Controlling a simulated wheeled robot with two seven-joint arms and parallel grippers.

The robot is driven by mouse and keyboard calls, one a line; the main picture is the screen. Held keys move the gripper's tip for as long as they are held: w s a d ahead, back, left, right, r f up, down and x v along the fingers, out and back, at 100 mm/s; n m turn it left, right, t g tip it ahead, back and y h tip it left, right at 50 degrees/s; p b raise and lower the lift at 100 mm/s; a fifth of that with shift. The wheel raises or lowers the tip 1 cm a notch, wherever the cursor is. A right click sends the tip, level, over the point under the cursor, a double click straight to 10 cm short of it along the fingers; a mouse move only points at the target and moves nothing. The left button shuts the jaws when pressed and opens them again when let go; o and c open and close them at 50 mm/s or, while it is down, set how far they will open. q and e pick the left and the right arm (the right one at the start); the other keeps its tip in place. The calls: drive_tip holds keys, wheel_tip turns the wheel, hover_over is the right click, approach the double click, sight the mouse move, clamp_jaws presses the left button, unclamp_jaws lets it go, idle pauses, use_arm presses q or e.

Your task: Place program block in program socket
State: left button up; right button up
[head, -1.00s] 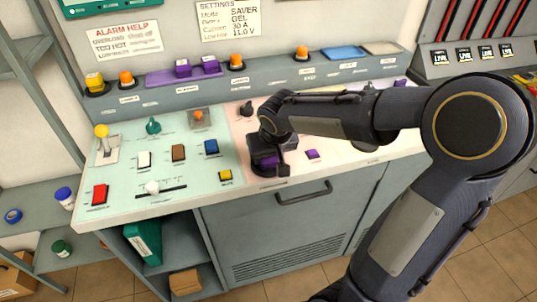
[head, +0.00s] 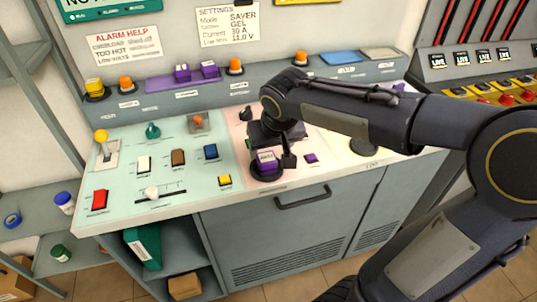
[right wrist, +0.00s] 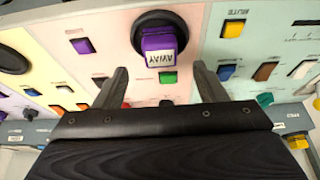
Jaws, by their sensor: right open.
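A purple block (head: 266,157) with a white label sits in a round black socket (head: 264,174) near the console's front edge. The right wrist view shows the same block (right wrist: 158,42) seated in its black ring (right wrist: 168,19). My right gripper (head: 274,148) is just behind the block in the head view. In the right wrist view, its fingers (right wrist: 161,82) are spread wide, with nothing between the tips and the block beyond them. My left gripper is not in view.
Two more purple blocks (head: 182,75) stand on a purple strip (head: 160,85) on the back ledge, near orange knobs. A small purple button (head: 311,158) lies right of the socket. Switches and a slider (head: 152,192) fill the left panel.

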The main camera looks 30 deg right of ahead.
drive_tip(key=s+a+f+y, duration=0.1)
drive_tip(key=s+a+y, duration=0.1)
drive_tip(key=s, duration=0.7)
drive_tip(key=s+a+f+n+t+y+p, duration=0.1)
drive_tip(key=s+a, duration=0.3)
drive_tip(key=s, duration=0.5)
drive_tip(key=shift+s+a+f+y, duration=0.15)
drive_tip(key=shift+s+a+y, duration=0.15)
drive_tip(key=shift+y, duration=0.6)
drive_tip(key=shift+s+d, duration=0.1)
drive_tip(key=shift+d, duration=0.05)
